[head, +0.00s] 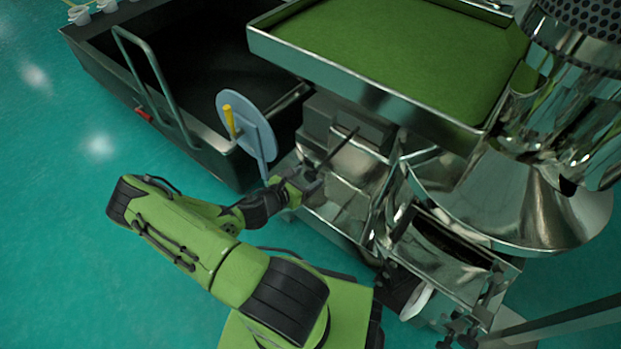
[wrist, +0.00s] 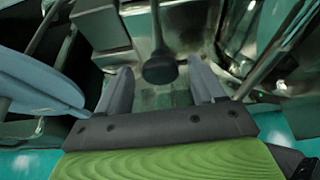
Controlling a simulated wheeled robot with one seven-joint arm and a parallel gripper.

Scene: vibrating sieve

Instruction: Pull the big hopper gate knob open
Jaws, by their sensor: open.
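A dark round knob (wrist: 160,69) on the end of a rod (wrist: 157,25) shows in the wrist view, in line with the gap between my fingertips. My gripper (wrist: 161,72) is open, with a visible gap between the knob and each finger. How deep the knob sits between the fingers is hard to tell. In the head view my gripper (head: 311,181) is at the lower end of the thin dark rod (head: 338,147), which comes out of the shiny metal machine. The knob itself is hard to make out there.
A blue-grey disc (head: 252,128) with a yellow handle (head: 229,121) stands close left of my gripper. A black bin (head: 215,165) is behind it. A green-bedded metal tray (head: 385,105) overhangs to the upper right. A metal cone (head: 530,205) stands right. The floor at left is clear.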

